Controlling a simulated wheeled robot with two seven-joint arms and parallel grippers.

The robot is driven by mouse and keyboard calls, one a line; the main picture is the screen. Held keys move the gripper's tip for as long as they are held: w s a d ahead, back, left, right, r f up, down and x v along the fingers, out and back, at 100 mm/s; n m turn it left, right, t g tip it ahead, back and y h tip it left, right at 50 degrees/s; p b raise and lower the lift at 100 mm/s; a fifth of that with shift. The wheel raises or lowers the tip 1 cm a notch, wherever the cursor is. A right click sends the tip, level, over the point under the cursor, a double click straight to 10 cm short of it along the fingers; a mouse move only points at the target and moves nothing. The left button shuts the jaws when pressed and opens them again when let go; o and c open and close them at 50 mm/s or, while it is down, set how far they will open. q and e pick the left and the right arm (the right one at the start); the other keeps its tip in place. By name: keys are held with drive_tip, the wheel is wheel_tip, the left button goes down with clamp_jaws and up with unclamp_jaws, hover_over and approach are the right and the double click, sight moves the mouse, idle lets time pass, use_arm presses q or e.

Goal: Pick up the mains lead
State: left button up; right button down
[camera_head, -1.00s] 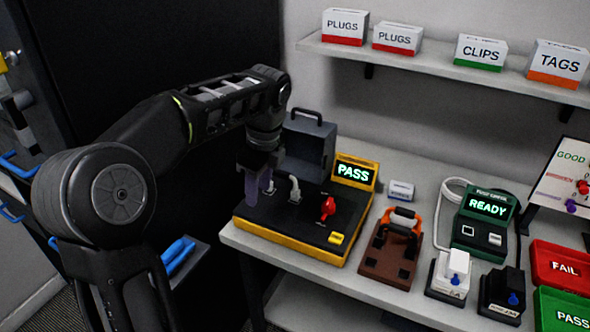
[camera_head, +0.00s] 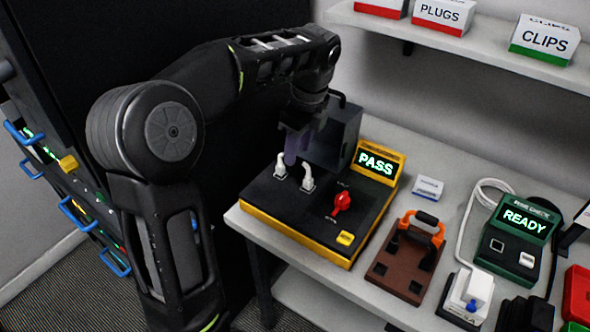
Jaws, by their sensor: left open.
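A yellow-and-black tester (camera_head: 288,215) stands at the bench's left end, with its screen (camera_head: 376,163) reading PASS. Two white plug ends (camera_head: 281,168) (camera_head: 307,179) stand upright on its top, side by side. They may belong to the mains lead, but I cannot tell; no cord shows between them. My left gripper (camera_head: 293,148) points down just behind and above these plug ends, its fingers apart. It appears empty. A white cable (camera_head: 463,222) lies looped on the bench beside the READY unit (camera_head: 510,240). My right gripper is out of view.
A grey open lid or box (camera_head: 336,135) stands close behind the gripper. A red switch (camera_head: 342,203) rises from the tester. A brown board with an orange clamp (camera_head: 408,255) and a white socket block (camera_head: 467,297) sit rightward. A shelf (camera_head: 480,55) hangs above.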

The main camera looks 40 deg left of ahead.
sight(280, 167)
use_arm(q)
drive_tip(key=shift+a+f, duration=0.15)
drive_tip(key=shift+f, duration=0.6)
drive_tip(key=shift+a+f+p, duration=0.15)
drive_tip(key=shift+a+f, duration=0.05)
drive_tip(key=shift+f, duration=0.65)
drive_tip(key=shift+a+f+p, duration=0.1)
drive_tip(key=shift+a+f, duration=0.1)
drive_tip(key=shift+f, duration=0.65)
drive_tip(key=shift+a+f+p, duration=0.15)
drive_tip(key=shift+a+f, duration=0.05)
drive_tip(key=shift+f, duration=0.65)
clamp_jaws()
